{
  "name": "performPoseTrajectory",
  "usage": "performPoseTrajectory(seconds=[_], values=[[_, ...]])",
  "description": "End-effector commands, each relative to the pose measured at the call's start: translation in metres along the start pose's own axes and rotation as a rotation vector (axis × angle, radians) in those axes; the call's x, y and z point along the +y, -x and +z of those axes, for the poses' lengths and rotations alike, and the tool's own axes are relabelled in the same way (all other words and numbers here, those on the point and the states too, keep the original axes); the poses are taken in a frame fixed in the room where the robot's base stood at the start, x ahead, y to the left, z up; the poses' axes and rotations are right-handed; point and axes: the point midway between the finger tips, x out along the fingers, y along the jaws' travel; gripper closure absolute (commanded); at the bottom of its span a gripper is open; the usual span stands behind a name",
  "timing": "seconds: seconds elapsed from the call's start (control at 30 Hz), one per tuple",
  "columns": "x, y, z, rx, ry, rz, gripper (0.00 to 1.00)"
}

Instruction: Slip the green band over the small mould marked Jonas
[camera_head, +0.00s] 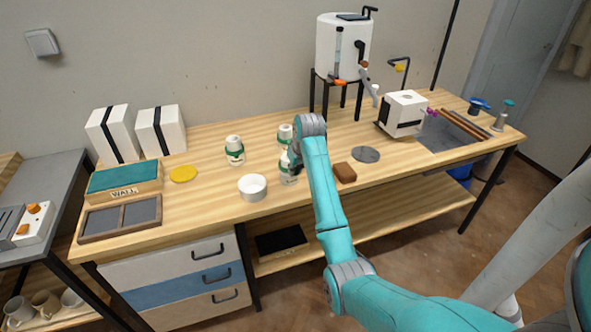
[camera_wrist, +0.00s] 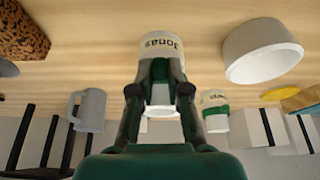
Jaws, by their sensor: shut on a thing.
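The small white mould marked Jonas (camera_wrist: 162,45) stands on the table, its name upside down in the wrist view. In the head view this is most likely the nearest mould (camera_head: 288,178), partly covered by my arm. The green band (camera_wrist: 160,70) shows around its middle, between my fingers; whether it sits fully level is hidden. My gripper (camera_wrist: 163,75) is shut on the band, one finger on each side of the mould. In the head view my gripper (camera_head: 294,158) is mostly hidden by its own wrist.
A white bowl (camera_head: 252,187) stands close to the left and a brown block (camera_head: 344,173) close to the right. A yellow disc (camera_head: 183,174), a grey disc (camera_head: 366,154) and a wax box (camera_head: 124,182) lie further off. A white tank (camera_head: 342,45) stands behind.

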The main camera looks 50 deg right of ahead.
Motion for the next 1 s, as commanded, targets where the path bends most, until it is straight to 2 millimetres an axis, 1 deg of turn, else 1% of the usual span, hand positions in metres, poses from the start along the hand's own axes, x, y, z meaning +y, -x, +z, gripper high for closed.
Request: performPoseTrajectory(seconds=[0.87,0.9,1.0], values=[[-0.0001,-0.0081,0.0033,0.000,0.000,0.000,1.00],[-0.0001,-0.0081,0.0033,0.000,0.000,0.000,0.77],[-0.0001,-0.0081,0.0033,0.000,0.000,0.000,0.55]])
